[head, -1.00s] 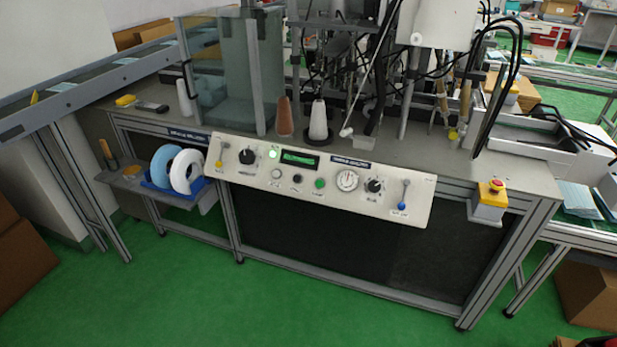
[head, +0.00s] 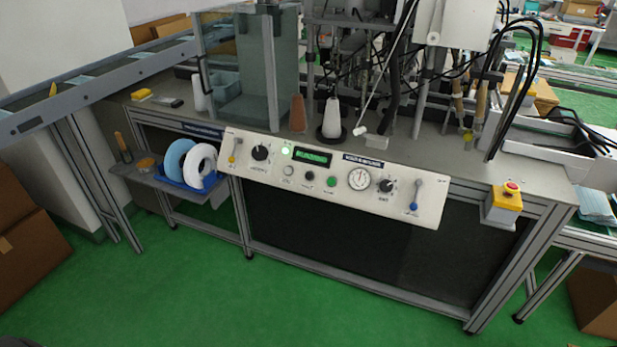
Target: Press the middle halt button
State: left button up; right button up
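A red mushroom-shaped halt button (head: 511,187) sits on a yellow box (head: 507,200), on a bracket at the right front corner of the machine bench. A white control panel (head: 300,185) runs along the bench front. It carries a row of small round buttons: a pale one (head: 289,170), a dark one (head: 309,176) and a green one (head: 331,182). The panel lettering is too small to read. No other red halt button is clear in view. Neither of my grippers is in view.
The panel also has knobs, a dial (head: 359,179), a lit green display (head: 312,156) and two levers. A side shelf (head: 150,180) with white and blue rolls juts out at the left. Cardboard boxes (head: 27,235) stand at far left. Green floor (head: 270,310) before the bench is clear.

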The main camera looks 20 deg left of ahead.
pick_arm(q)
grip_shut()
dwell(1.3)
